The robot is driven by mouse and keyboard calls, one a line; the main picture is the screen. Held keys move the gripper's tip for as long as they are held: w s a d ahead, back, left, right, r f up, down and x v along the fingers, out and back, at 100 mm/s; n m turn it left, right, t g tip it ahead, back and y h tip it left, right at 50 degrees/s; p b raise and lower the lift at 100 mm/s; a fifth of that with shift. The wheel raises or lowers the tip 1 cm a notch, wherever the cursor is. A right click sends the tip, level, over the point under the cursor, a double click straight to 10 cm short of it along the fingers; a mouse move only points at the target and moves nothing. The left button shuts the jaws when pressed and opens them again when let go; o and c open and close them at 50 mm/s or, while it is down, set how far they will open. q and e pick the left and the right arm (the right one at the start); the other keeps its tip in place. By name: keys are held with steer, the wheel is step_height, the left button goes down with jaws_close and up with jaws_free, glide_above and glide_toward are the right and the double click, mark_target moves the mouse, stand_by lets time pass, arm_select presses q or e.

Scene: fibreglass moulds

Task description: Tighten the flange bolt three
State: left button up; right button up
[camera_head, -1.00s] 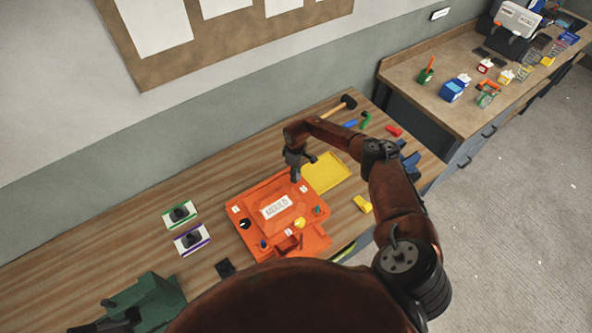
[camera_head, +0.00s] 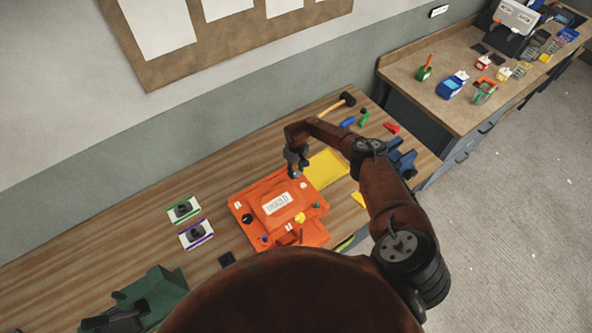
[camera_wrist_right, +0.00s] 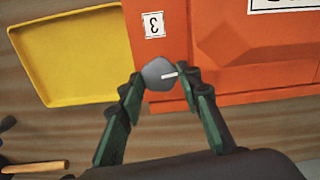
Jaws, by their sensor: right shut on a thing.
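The orange mould (camera_head: 250,206) lies on the wooden bench, with coloured knobs at its edges. The bolt at the label "3" (camera_wrist_right: 152,24) is a grey hex head (camera_wrist_right: 157,72) with a white mark on it, at the mould's edge near the yellow tray. My right gripper (camera_head: 294,173) reaches down to that far corner of the mould. In the right wrist view its green-and-dark fingers stand either side of the grey head, shut on it. In the head view the bolt is hidden by the gripper.
The yellow tray (camera_head: 327,168) lies beside the mould, close to my right gripper. A hammer (camera_head: 338,104) and several small coloured things lie behind. Two cards with dark knobs (camera_head: 184,209) lie at left. Bare bench is between them and the mould.

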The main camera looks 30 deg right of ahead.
steer(key=shift+w+d+r, duration=0.1)
steer(key=o, duration=1.2)
steer(key=shift+c, duration=0.2)
steer(key=shift+a, duration=0.2)
